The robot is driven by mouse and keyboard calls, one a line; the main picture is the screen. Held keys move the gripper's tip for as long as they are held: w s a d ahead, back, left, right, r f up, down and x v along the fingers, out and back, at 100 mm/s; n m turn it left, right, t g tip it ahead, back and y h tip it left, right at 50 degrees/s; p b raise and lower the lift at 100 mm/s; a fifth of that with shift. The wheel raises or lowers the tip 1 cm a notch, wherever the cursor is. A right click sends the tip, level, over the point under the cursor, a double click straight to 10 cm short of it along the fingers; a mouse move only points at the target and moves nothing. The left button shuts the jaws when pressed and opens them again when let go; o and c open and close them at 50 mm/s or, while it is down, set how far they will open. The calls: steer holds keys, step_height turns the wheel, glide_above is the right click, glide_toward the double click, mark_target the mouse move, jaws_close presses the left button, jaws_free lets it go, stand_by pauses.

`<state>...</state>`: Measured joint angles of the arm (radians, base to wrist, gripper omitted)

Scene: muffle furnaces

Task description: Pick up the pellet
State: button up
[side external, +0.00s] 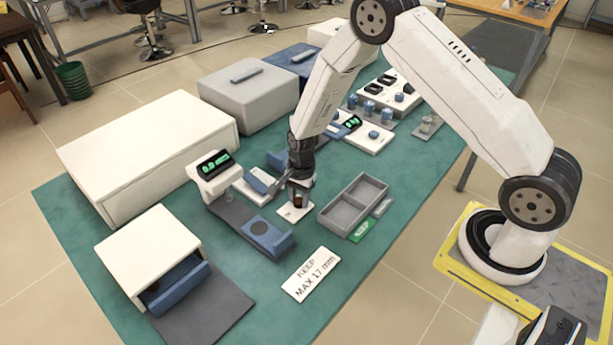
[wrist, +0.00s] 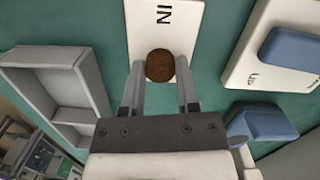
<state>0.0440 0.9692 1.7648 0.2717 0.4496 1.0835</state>
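The pellet is a brown, round piece. In the wrist view the pellet (wrist: 160,65) shows between the tips of my two fingers, over the white card marked "IN" (wrist: 165,18). My gripper (wrist: 160,72) is open, with a small gap on each side of the pellet. In the side view my gripper (side external: 299,186) points down just above the white card (side external: 292,213), and the dark pellet (side external: 298,200) is partly hidden by the fingers.
A grey two-compartment tray (side external: 340,218) stands right of my gripper. A device with a green display (side external: 214,163) and a grey-blue base (side external: 262,228) stand to the left. A "KEEP MAX 17 mm" sign (side external: 311,274) lies in front. White furnaces (side external: 150,245) line the left.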

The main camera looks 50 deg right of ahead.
jaws_close()
steer(key=shift+r, duration=0.1)
steer(key=shift+r, duration=1.05)
steer(key=s+r, duration=1)
steer(key=s, duration=0.4)
steer(key=shift+r, duration=0.35)
